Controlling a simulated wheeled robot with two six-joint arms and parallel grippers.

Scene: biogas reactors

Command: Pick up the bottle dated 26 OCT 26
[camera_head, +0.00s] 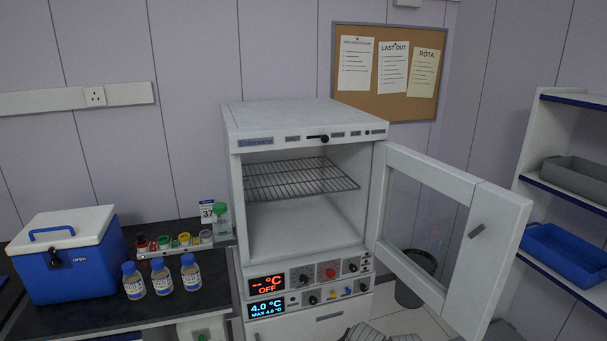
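Three small bottles with blue caps and pale labels stand upright in a row on the dark bench: the left bottle (134,286), the middle bottle (162,282) and the right bottle (190,277). Their label print is too small to read, so I cannot tell which is dated 26 OCT 26. A clear bottle with a green cap (222,225) stands behind, beside the cabinet, near a card marked 37.
A blue cool box (70,270) stands left of the bottles. A rack with coloured caps (175,246) is behind them. The white cabinet (310,119) is open and its door (455,213) swings out right. Blue-edged shelves (541,120) stand at far right.

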